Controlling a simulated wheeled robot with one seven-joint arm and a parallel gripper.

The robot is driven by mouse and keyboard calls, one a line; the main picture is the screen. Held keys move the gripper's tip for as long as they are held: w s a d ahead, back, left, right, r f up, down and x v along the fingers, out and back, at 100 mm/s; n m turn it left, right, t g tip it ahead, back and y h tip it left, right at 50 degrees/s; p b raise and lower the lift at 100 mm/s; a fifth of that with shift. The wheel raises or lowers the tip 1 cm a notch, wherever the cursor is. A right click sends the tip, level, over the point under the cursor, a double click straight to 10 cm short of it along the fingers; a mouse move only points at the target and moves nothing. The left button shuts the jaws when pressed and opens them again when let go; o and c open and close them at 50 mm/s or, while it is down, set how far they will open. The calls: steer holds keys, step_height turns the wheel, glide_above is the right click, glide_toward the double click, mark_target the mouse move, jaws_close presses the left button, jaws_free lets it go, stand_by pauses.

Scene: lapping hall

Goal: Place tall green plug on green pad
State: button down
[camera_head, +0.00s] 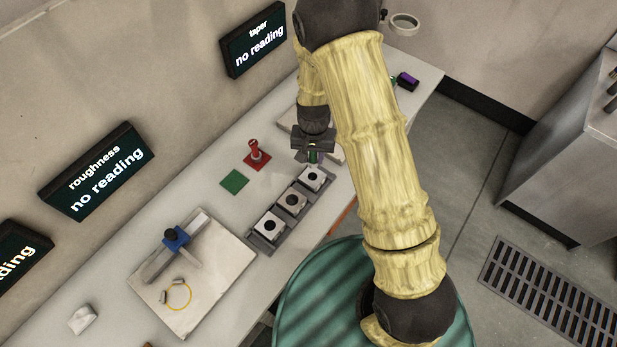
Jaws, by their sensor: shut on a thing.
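The green pad (235,182) lies flat and bare on the bench, to the left of my gripper. A red plug (255,147) stands upright on the red pad (258,162), between the green pad and my gripper.
A grey rack (252,235) holds several white blocks with dark holes. A white plate (215,272) bears a blue clamp-like tool (176,238) and a yellow ring (179,307). A purple-and-black item (408,81) lies at the bench's far end. Displays (98,172) line the wall.

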steer(key=w+d+r+n+p, duration=0.1)
steer(key=w+d+p, duration=0.1)
steer(key=d+p, duration=0.6)
steer(key=d, duration=0.5)
steer(key=shift+d+r+n, duration=0.2)
steer(key=shift+d+n, duration=0.05)
steer(key=shift+n, duration=0.05)
steer(key=shift+w+d, duration=0.1)
